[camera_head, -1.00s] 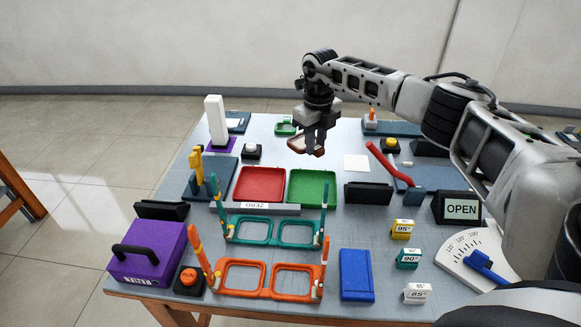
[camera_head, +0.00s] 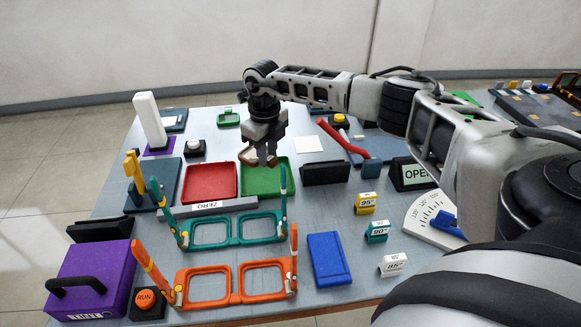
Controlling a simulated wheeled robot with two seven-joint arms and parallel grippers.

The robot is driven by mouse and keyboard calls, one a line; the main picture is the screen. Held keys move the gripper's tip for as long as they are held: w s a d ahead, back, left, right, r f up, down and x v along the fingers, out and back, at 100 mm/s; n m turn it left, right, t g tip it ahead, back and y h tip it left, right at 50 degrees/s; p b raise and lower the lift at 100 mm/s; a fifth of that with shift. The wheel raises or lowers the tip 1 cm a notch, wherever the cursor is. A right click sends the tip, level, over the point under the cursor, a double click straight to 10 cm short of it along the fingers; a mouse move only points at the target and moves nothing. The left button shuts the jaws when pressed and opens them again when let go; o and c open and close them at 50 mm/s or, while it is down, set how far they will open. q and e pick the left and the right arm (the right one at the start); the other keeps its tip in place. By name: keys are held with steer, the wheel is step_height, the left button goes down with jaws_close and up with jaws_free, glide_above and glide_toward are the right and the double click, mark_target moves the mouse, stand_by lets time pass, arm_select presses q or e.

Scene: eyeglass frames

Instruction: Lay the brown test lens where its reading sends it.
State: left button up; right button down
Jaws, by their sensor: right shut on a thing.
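My right gripper (camera_head: 263,162) comes in from the right and is shut on the brown test lens (camera_head: 246,157). The fingers hide part of the lens. They hold it by the far left part of the green tray (camera_head: 268,184), overlapping it in the picture. I cannot tell how high the lens is above the tray. The red tray (camera_head: 209,184) lies just left of the green tray. Both trays look empty. A "ZERO" bar (camera_head: 190,210) lies in front of them. My left gripper is not in view.
Teal frames (camera_head: 235,230) and orange frames (camera_head: 232,283) stand in front. A purple box (camera_head: 90,280) and orange RUN button (camera_head: 146,299) are front left. A red lever (camera_head: 340,137), OPEN sign (camera_head: 412,174) and numbered blocks (camera_head: 377,232) are right. A white square (camera_head: 308,144) lies behind.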

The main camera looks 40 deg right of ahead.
mark_target(274, 166)
steer(key=shift+s+f, duration=0.25)
steer(key=shift+f, duration=0.25)
steer(key=f+b, duration=0.1)
steer(key=s+f+b, duration=0.1)
steer(key=f, duration=0.1)
steer(key=f+b, duration=0.1)
steer(key=b, duration=0.1)
steer(key=shift+s+d+f, duration=0.15)
steer(key=shift+s+f, duration=0.2)
steer(key=shift+w+f, duration=0.15)
steer(key=c, duration=1.2)
jaws_free()
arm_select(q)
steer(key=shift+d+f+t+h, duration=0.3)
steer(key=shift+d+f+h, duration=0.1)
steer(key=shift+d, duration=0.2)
